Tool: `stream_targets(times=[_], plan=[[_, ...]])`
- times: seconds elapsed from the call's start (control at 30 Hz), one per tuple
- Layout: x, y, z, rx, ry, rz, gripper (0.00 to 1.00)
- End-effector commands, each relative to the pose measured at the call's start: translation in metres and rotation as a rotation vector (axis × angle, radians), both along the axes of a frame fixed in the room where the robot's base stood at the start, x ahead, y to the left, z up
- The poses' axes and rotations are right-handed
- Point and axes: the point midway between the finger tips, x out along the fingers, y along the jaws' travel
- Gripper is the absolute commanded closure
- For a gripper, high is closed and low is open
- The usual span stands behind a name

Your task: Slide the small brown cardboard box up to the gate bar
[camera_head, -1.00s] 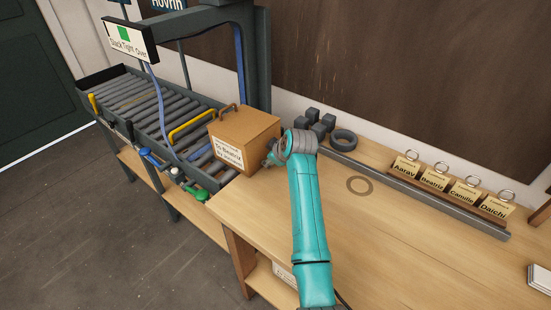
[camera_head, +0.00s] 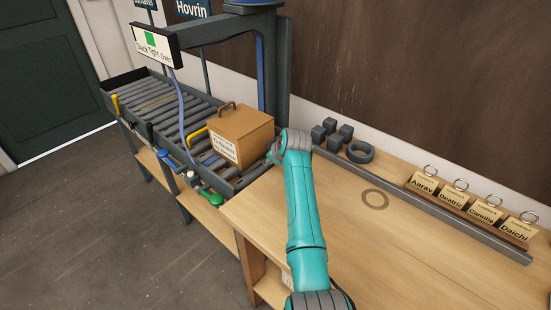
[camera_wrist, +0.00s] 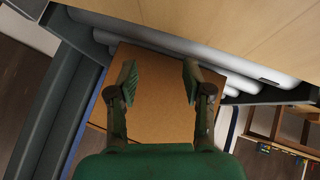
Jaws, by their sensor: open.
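My gripper (camera_head: 273,152) is at the box's right side, partly hidden by my wrist. In the wrist view my gripper (camera_wrist: 160,78) is open, with its two fingers apart over the brown face of the box (camera_wrist: 155,105) and nothing clearly held between them.
The roller conveyor (camera_head: 183,101) runs away to the back left, with a dark post and sign (camera_head: 155,49) over it. Blue and green handles (camera_head: 209,196) stick out at its front side.

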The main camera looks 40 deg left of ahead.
Motion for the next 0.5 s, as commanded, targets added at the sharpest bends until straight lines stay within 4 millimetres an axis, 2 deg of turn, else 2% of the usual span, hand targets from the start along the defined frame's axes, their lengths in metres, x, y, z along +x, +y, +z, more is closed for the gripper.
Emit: stream_targets(times=[0.23,0.5], plan=[[0.0,0.003,0.0,0.0,0.0,0.0,0.5],[0.001,0.029,0.0,-0.001,0.001,0.0,0.5]])
